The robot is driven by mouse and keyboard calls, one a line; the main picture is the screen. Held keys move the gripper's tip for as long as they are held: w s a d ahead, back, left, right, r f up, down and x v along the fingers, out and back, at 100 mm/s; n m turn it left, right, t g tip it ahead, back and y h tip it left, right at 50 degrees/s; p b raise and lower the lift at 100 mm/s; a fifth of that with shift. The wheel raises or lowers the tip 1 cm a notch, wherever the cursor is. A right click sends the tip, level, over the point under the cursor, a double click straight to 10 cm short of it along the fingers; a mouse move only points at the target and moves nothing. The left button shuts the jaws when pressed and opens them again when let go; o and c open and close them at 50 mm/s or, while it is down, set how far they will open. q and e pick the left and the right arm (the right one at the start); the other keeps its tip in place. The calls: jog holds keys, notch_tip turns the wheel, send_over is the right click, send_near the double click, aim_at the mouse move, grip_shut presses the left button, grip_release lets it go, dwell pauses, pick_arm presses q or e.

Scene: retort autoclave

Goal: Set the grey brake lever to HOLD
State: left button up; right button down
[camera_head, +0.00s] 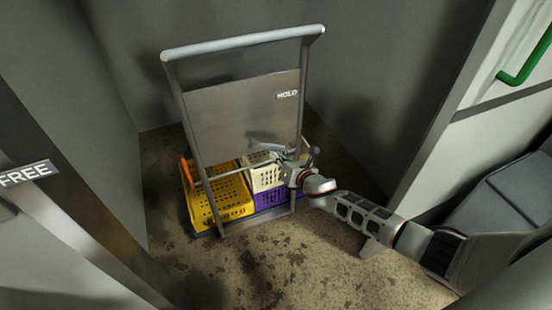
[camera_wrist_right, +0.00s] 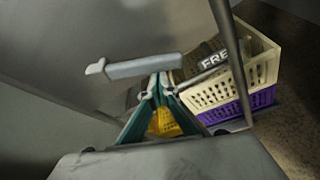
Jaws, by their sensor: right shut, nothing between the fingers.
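The grey brake lever (camera_wrist_right: 140,67) lies roughly level across the wrist view, with a short upturned tip at its left end. It also shows small in the head view (camera_head: 262,146), in front of the cart's metal panel. A HOLD label (camera_head: 287,95) is on the panel's upper right, and a FREE label (camera_wrist_right: 215,60) is just right of the lever in the wrist view. My right gripper (camera_wrist_right: 159,88) is shut and empty, its fingertips at the lever's near edge; I cannot tell whether they touch. My left gripper is not in view.
The cart frame (camera_head: 240,43) carries yellow (camera_head: 232,200), cream (camera_head: 265,179) and purple (camera_head: 270,194) crates. An orange-red piece (camera_head: 186,172) stands at its left. Grey walls close in behind. Another FREE plate (camera_head: 26,173) is at the left edge. Stained floor (camera_head: 290,265) in front is clear.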

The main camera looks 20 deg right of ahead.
jog(key=r+p, duration=0.1)
jog(key=r+n+p, duration=0.1)
jog(key=d+r+n+h+p, duration=0.1)
jog(key=r, duration=0.1)
jog(key=shift+w+d, duration=0.1)
jog(key=shift+w, duration=0.15)
jog(key=shift+d+r+n+h+p, duration=0.1)
jog(key=shift+r+n+h+p, duration=0.15)
jog(key=shift+p, duration=0.3)
pick_arm(q)
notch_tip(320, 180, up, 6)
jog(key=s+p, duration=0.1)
jog(key=p, duration=0.7)
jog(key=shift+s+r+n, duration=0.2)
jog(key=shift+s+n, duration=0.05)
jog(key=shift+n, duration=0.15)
pick_arm(e)
notch_tip(320, 180, up, 7)
jog(key=a+n+t+h, duration=0.1)
jog(key=n+h, duration=0.3)
jog(key=n, duration=0.4)
jog(key=shift+s+a+f+h, duration=0.2)
jog(key=shift+a+h, duration=0.05)
jog(key=shift+h, duration=0.1)
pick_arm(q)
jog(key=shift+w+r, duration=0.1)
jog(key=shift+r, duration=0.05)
pick_arm(e)
jog(key=shift+a+n, duration=0.1)
jog(key=shift+n, duration=0.15)
